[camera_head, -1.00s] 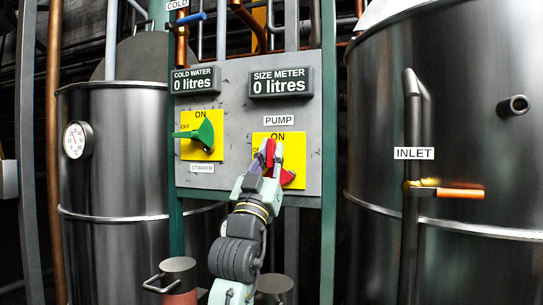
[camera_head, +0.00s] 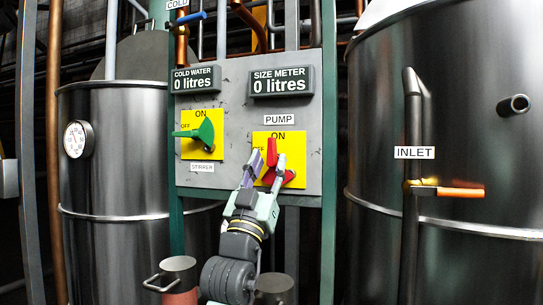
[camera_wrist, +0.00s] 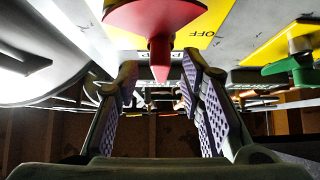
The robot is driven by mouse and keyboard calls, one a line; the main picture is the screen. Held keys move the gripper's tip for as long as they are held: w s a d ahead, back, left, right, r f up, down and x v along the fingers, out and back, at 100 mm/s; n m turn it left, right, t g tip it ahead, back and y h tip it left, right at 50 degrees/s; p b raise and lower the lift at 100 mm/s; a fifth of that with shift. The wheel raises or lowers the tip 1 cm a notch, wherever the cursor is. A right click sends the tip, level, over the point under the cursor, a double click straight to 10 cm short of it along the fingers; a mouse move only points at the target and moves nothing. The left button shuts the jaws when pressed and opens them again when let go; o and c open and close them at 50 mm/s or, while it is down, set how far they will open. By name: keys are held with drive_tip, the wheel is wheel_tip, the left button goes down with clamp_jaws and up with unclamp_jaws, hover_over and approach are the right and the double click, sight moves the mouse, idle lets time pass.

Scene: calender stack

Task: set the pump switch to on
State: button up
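The pump switch is a red handle (camera_head: 272,151) on a yellow plate (camera_head: 299,150) under the PUMP label (camera_head: 279,119). Its narrow end points up towards ON, and its wide base sits lower on the plate. In the wrist view the red handle (camera_wrist: 155,15) is at the top, with the upside-down OFF lettering to its right. My gripper (camera_head: 268,160) is in front of the plate, just below the handle's tip. In the wrist view its fingers (camera_wrist: 160,85) are spread apart with a gap around the handle's end; nothing is held.
The green stirrer switch (camera_head: 203,133) points left to OFF on its own yellow plate. The cold water display (camera_head: 195,80) and size meter (camera_head: 281,83) both read 0 litres. Steel tanks stand left (camera_head: 115,180) and right (camera_head: 460,110); an inlet pipe with an orange handle (camera_head: 460,192) is at right.

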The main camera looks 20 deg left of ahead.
drive_tip(key=v, duration=0.8)
drive_tip(key=shift+s+f, duration=0.1)
drive_tip(key=shift+s, duration=0.05)
